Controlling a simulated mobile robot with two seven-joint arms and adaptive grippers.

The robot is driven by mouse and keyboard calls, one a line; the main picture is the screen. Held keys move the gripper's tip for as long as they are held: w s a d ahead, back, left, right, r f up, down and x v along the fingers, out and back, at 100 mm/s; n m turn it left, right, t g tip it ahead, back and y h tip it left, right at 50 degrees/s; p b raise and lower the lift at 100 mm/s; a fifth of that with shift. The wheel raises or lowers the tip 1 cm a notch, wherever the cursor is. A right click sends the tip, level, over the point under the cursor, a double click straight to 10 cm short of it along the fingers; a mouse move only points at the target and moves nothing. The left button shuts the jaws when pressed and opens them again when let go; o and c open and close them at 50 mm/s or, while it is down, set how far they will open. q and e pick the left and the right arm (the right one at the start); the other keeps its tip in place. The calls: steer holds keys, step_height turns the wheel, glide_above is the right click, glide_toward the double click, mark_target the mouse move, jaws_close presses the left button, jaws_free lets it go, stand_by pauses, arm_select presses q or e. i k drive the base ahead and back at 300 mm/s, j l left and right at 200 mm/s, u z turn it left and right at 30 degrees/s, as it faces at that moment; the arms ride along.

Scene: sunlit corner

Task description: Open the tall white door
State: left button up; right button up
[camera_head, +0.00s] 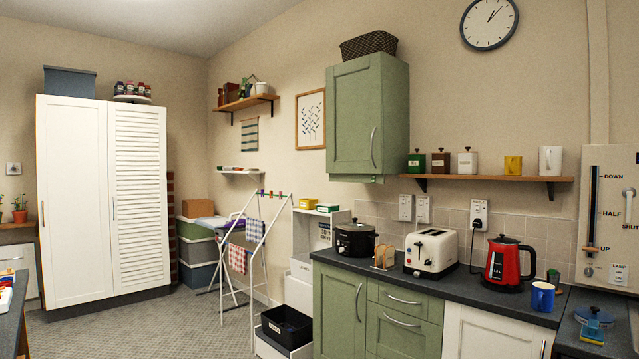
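A tall white cabinet stands in the far left corner. Its left tall door is plain and white (75,200), with a slim vertical handle (42,213) near its left edge. Its right tall door is white and louvred (138,190), with a slim vertical handle (114,208) near its left edge. Both doors look closed. Neither of my grippers shows in the head view.
A drying rack (250,255) with cloths stands right of the cabinet, by stacked boxes (197,250). A dark counter (430,290) with a toaster (430,254) and red kettle (508,262) runs along the right. Grey floor (150,325) lies open before the cabinet. A table edge (14,305) shows at lower left.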

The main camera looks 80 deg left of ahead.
mark_target(71, 134)
steer(key=u, duration=4)
steer(key=i+l+z, duration=0.55)
steer(key=i, duration=0.3)
steer(key=i+l+z, duration=0.25)
steer(key=i, duration=0.2)
steer(key=i+z, duration=0.25)
steer(key=i, duration=0.2)
steer(key=i+u, duration=0.35)
steer(key=i, duration=0.35)
steer(key=i+l+u, duration=0.3)
steer(key=i, duration=0.35)
steer(key=i+u, duration=0.45)
steer(key=i, duration=1)
steer(key=i+u, duration=0.1)
steer(key=i, duration=1.45)
